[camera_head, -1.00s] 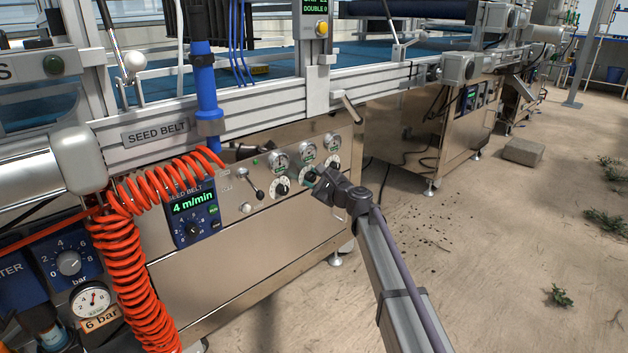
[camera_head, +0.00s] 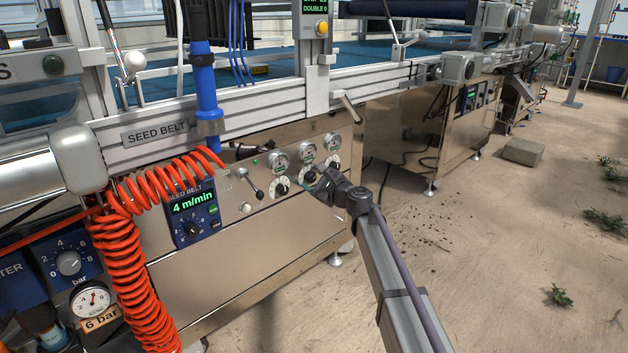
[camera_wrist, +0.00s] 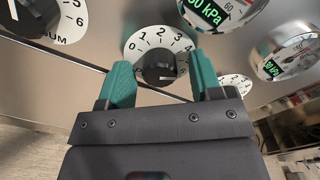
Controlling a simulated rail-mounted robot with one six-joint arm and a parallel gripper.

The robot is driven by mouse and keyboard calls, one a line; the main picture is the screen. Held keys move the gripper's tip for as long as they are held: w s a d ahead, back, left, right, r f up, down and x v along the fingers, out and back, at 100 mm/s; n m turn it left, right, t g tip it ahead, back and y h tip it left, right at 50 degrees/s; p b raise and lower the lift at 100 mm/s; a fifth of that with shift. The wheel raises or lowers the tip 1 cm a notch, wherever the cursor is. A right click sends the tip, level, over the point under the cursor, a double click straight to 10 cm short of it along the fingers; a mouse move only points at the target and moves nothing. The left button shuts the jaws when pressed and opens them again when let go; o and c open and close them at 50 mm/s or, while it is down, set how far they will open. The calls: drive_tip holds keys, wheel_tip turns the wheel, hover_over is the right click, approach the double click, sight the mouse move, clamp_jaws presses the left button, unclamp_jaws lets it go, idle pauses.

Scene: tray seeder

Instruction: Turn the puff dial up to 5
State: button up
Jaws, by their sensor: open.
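In the wrist view a black dial knob (camera_wrist: 160,71) sits on a white numbered scale (camera_wrist: 142,43), with 0 to 4 readable along the top. Its name label is hidden, and I cannot make out where its pointer stands. My gripper (camera_wrist: 161,64) is open, with one teal finger on each side of this knob; I cannot tell whether they touch it. In the head view my gripper (camera_head: 314,182) is at the middle of the dial row and covers most of that dial.
Another dial (camera_wrist: 32,14), its label ending in "UM", is close on the left. A third dial scale (camera_wrist: 235,84) is partly visible right of my fingers. Pressure gauges (camera_wrist: 222,10) sit above the dials. An orange coiled hose (camera_head: 135,255) hangs at the left; the floor at right is mostly open.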

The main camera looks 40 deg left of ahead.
drive_tip(key=shift+d, duration=0.1)
drive_tip(key=s+d, duration=0.1)
drive_tip(key=d, duration=0.9)
drive_tip(key=shift+s+d, duration=0.2)
drive_tip(key=shift+d, duration=0.1)
